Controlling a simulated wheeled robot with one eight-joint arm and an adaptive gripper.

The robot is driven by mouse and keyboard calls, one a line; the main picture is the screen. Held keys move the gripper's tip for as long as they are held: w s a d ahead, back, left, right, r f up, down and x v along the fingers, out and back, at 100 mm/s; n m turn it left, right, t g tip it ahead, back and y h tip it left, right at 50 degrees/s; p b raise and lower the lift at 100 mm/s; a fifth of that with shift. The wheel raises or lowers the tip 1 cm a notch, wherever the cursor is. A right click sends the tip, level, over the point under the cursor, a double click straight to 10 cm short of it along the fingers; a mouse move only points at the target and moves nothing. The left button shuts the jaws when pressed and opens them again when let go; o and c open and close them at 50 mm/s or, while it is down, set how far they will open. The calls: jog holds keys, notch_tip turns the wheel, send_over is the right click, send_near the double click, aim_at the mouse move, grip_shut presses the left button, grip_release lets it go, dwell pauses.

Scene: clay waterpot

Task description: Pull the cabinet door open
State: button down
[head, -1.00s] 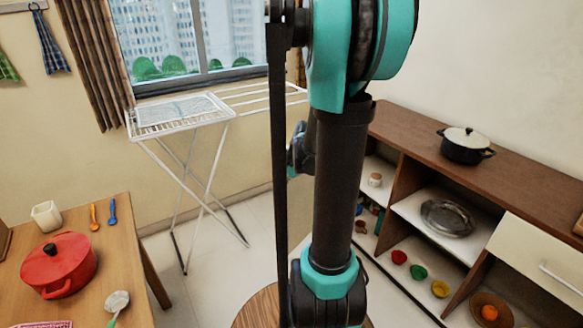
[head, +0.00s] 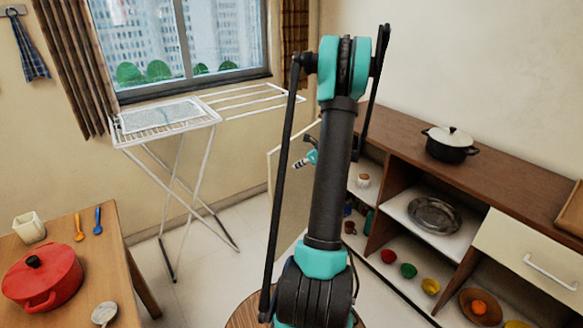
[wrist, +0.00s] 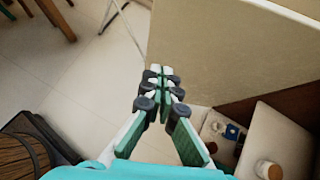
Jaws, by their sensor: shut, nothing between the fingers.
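The cream cabinet door (head: 287,205) stands swung out from the left end of the brown cabinet, partly hidden behind my arm in the head view. Its broad flat face fills the upper right of the wrist view (wrist: 235,50). My gripper (head: 299,163) shows small against the door in the head view. In the wrist view its green fingers (wrist: 164,73) are together, with nothing between them. They overlap the door's lower left edge in the picture; I cannot tell whether they touch it. No door handle is visible.
The open compartment beside the door holds a small jar (wrist: 268,169). A drying rack (head: 190,170) stands left of the door, and a table with a red pot (head: 42,280) is at the far left. Tiled floor (wrist: 70,80) is clear between.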

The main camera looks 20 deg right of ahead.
aim_at(274, 172)
jog(key=x, duration=0.3)
jog(key=r+x, duration=0.1)
jog(key=x, duration=0.3)
jog(key=w+x, duration=0.1)
jog(key=x, duration=0.2)
jog(key=shift+w+a, duration=0.35)
jog(key=shift+a, duration=0.2)
jog(key=shift+w+a, duration=0.25)
jog(key=shift+w, duration=0.15)
